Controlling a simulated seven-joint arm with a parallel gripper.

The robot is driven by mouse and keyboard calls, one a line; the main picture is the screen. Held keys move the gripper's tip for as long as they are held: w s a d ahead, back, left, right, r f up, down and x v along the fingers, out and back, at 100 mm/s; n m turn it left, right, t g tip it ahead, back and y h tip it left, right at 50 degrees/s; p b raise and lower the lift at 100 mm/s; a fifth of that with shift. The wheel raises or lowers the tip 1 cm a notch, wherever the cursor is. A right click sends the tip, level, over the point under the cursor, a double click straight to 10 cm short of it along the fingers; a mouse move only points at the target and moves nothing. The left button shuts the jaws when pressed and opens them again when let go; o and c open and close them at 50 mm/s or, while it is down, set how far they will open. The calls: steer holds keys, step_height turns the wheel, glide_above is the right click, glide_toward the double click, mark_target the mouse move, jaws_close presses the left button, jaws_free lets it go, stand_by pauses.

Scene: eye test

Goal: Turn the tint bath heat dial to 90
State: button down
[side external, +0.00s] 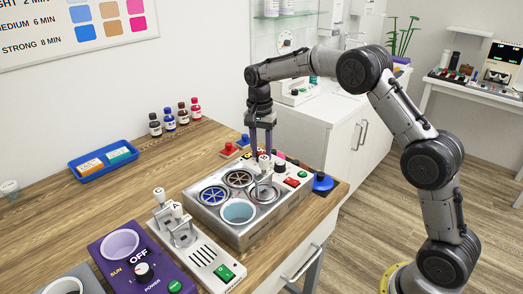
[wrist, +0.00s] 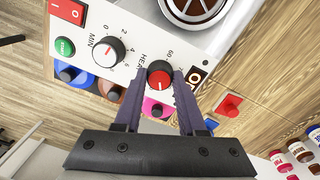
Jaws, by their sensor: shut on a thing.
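The tint bath (side external: 262,222) is a silver box with several round wells, on the wooden counter in the side view.
Beside the heat dial are a minute dial (wrist: 108,52), a green start button (wrist: 65,46) and a red switch (wrist: 68,10). A lever unit (side external: 200,257) and purple warmer (side external: 137,262) stand left of the bath.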

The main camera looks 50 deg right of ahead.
mark_target(260, 153)
steer(key=m, duration=0.6)
steer(key=shift+r, duration=0.1)
stand_by(0.5)
steer(key=shift+c, duration=2.4)
jaws_free()
step_height(260, 153, up, 14)
steer(key=shift+w, duration=0.25)
steer(key=shift+d, duration=0.1)
